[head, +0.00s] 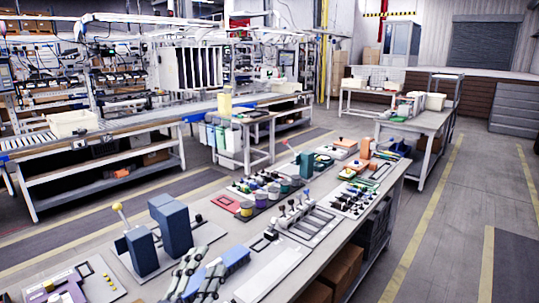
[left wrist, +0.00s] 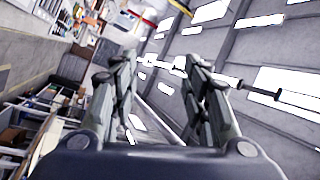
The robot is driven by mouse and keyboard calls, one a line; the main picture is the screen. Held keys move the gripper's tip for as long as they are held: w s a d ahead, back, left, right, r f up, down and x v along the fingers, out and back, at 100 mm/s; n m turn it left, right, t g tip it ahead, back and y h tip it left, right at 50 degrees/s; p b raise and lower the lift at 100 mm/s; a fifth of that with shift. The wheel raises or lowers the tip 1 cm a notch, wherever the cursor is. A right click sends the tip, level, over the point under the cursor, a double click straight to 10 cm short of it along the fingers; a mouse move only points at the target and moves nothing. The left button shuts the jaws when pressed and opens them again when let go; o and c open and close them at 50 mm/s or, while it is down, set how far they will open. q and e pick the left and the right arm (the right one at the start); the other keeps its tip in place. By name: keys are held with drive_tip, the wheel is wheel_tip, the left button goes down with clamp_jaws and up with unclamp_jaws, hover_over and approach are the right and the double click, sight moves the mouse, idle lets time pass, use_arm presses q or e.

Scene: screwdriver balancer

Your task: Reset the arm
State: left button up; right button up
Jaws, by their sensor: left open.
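My left gripper (head: 198,276) is low in the head view, above the near part of the long work table (head: 268,274). Its two grey jointed fingers are apart, with nothing visible between them. In the left wrist view the open gripper (left wrist: 158,72) points up the picture, with a tilted room and ceiling behind. A thin dark rod (left wrist: 262,91) shows right of the right finger there; I cannot tell what it is or whether it touches. My right gripper is not in view.
Dark blue blocks (head: 170,226) and a yellow-knobbed lever (head: 119,208) stand left of my gripper. Colored cups, small fixtures and a black-framed rack (head: 304,222) fill the table farther back. The aisle floor (head: 430,240) at right is clear.

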use_arm(q)
drive_tip(key=s+a+f+n+g+y, duration=0.2)
drive_tip(key=s+a+f+n+g, duration=0.1)
drive_tip(key=f, duration=0.4)
drive_tip(key=s+a+f+n+g+y, duration=0.2)
drive_tip(key=s+f+n+g, duration=0.2)
drive_tip(key=s+f, duration=0.3)
drive_tip(key=s+a+f+n+g+y, duration=0.2)
drive_tip(key=s+a+f+n+g, duration=0.1)
drive_tip(key=f, duration=0.5)
drive_tip(key=shift+s+a+f+n+g, duration=0.15)
drive_tip(key=shift+s+a+n+g, duration=0.1)
drive_tip(key=shift+s+n, duration=0.3)
drive_tip(key=shift+s+a+f+n+g, duration=0.15)
drive_tip(key=shift+s+n+g, duration=0.15)
drive_tip(key=shift+s, duration=0.3)
drive_tip(key=s+d+f+n+g, duration=0.1)
drive_tip(key=s+f+g, duration=0.2)
drive_tip(key=s, duration=0.3)
drive_tip(key=s+d+f+n+g, duration=0.1)
drive_tip(key=s+f+g, duration=0.1)
drive_tip(key=s, duration=0.5)
wheel_tip(320, 180, down, 25)
drive_tip(key=g, duration=0.1)
drive_tip(key=s+a+f+g, duration=0.1)
drive_tip(key=s+a+f, duration=0.2)
drive_tip(key=s+f, duration=1.4)
drive_tip(key=shift+s+f+m+g+h, duration=0.3)
drive_tip(key=shift+s+m+g, duration=0.05)
drive_tip(key=shift+s, duration=0.25)
